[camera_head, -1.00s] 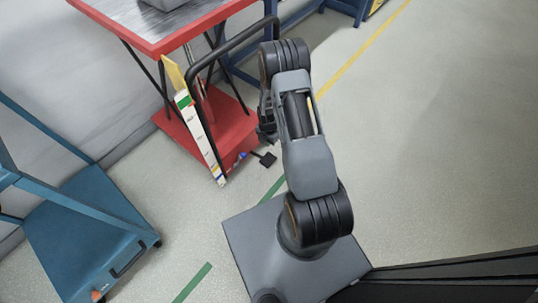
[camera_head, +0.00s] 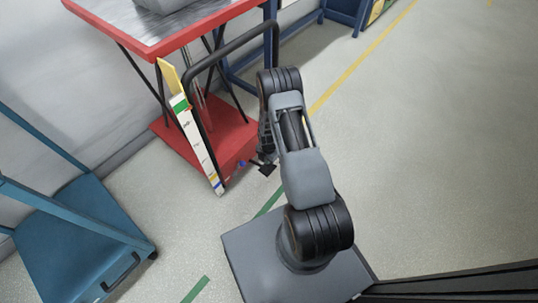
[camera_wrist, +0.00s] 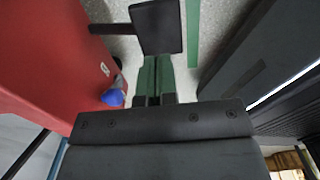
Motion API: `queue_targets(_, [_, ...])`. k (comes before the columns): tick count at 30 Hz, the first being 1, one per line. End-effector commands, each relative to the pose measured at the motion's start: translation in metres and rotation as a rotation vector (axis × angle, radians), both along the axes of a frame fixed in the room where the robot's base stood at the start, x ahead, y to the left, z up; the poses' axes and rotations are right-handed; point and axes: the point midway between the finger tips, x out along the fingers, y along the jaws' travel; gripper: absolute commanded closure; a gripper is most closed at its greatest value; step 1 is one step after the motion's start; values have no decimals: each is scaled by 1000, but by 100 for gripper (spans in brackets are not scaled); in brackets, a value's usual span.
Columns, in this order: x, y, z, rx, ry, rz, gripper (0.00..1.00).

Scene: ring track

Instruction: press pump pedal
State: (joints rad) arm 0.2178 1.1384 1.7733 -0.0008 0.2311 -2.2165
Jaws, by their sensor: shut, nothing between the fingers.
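The pump pedal is a small black pad (camera_head: 268,169) low at the front right corner of the red lift table's base (camera_head: 215,135). In the wrist view the pedal (camera_wrist: 157,28) is a dark, nearly square plate at the top centre, over the pale floor. My gripper (camera_wrist: 156,60) is shut and empty, its green finger pads side by side. The fingertips line up with the pedal's near edge; I cannot tell whether they touch it. In the head view my gripper (camera_head: 266,152) hangs just above the pedal, partly hidden by my arm.
A blue cart (camera_head: 85,245) stands at the lower left. A blue part (camera_wrist: 113,97) juts from the red base near my fingers. Open floor (camera_head: 440,150) lies to the right.

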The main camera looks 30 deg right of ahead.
Motion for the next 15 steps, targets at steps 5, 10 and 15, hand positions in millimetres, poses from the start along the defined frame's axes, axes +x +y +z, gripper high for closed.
queue_targets(5, [0, 0, -32, 0, -1, 0, 100])
queue_targets(10, [0, 0, -47, 0, -1, 0, 100])
queue_targets(15, [0, 0, -54, 0, -1, 0, 100])
